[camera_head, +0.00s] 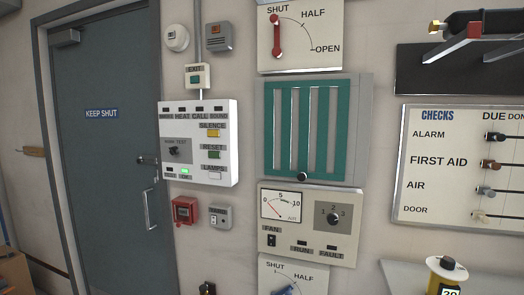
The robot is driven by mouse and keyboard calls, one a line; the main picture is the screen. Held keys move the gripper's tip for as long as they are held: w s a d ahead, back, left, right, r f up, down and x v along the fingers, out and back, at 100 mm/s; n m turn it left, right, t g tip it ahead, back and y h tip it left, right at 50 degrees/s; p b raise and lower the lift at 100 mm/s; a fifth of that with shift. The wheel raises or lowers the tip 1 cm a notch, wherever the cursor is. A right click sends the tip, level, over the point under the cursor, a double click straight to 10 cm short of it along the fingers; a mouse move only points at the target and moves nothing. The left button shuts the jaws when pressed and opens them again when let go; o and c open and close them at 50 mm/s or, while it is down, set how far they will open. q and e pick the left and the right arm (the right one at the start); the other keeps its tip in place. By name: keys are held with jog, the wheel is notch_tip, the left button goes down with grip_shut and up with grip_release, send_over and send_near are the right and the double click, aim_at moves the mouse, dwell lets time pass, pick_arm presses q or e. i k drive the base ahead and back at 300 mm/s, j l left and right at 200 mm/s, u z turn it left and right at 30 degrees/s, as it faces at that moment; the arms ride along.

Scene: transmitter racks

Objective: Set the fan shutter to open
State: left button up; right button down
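A white dial plate (300,62) marked SHUT, HALF and OPEN is at the top centre. Its red lever (276,35) stands upright and points at SHUT. Below it is a teal slatted grille (271,130) with a black knob (303,177) at its lower edge. Under the grille is a fan panel (290,234) with an air gauge, a FAN switch and a numbered selector. A second plate (315,282) with SHUT and HALF shows at the bottom edge. Its blue lever (287,291) is mostly cut off. I cannot tell from labels which plate is the fan shutter. Neither gripper is in view.
A white alarm panel (225,140) and a red box (185,210) are left of the grille. A grey door (105,170) stands further left. A checks board (445,205) and a dark rack (450,70) are at right, above a yellow timer-like object (436,278).

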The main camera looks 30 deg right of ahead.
aim_at(302, 174)
jog(key=z, duration=1.3)
